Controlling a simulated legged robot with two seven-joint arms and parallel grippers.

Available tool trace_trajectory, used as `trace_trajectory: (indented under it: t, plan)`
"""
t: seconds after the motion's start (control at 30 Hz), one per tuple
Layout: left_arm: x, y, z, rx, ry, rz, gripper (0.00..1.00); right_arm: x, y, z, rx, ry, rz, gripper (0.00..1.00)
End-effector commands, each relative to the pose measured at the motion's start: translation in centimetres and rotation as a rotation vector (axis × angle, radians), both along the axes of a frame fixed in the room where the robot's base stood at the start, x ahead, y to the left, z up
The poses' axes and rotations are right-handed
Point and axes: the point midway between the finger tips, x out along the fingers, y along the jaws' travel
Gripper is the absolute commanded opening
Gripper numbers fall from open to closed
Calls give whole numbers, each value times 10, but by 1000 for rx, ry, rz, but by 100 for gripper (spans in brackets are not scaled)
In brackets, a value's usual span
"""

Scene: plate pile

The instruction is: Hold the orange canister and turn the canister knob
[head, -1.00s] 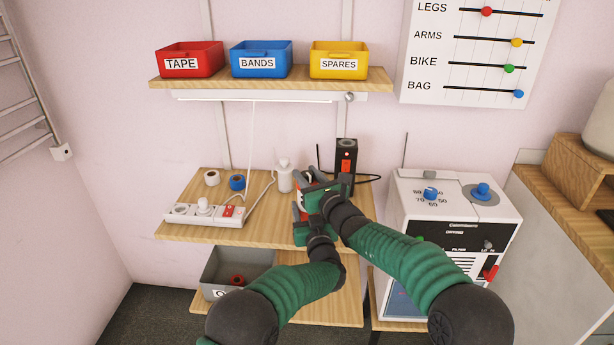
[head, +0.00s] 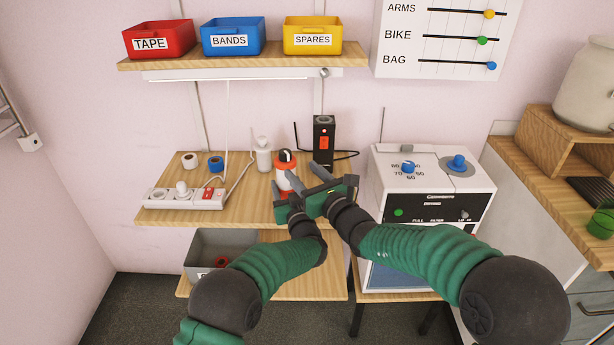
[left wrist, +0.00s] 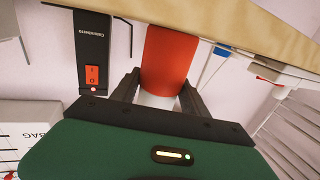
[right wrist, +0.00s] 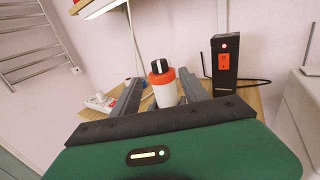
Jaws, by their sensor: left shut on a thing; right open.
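The orange canister (head: 283,182) stands on the wooden shelf, with a white middle and an orange collar. Its black knob with a white mark (head: 286,156) is on top; the knob also shows in the right wrist view (right wrist: 160,66). My left gripper (head: 288,194) is shut around the lower part of the canister. In the left wrist view the canister's orange part (left wrist: 170,55) sits between the fingers. My right gripper (head: 309,178) is open, just right of the canister and below the knob's height. Its fingers point toward the canister and do not hold the knob.
A black box with a red switch (head: 323,140) stands right behind the canister. A white bottle (head: 263,155), tape rolls (head: 190,160) and a power strip (head: 185,198) are to the left. A white machine (head: 432,165) stands to the right. An upper shelf (head: 240,62) holds three bins.

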Motion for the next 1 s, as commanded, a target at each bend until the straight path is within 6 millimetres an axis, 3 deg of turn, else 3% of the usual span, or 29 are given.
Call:
trace_trajectory:
  t: [0.17, 0.47, 0.83, 1.0]
  plan:
    - [0, 0, 1, 0, -3, 0, 0, -14, -8, 0, 1, 0, 0, 53]
    - [1, 0, 2, 1, -3, 1, 0, -13, -7, -1, 2, 1, 1, 53]
    - [0, 0, 2, 1, -3, 1, 0, 20, 12, 1, 1, -2, 9, 53]
    - [0, 0, 2, 0, -4, 1, 0, 51, 29, 1, 2, -2, 9, 53]
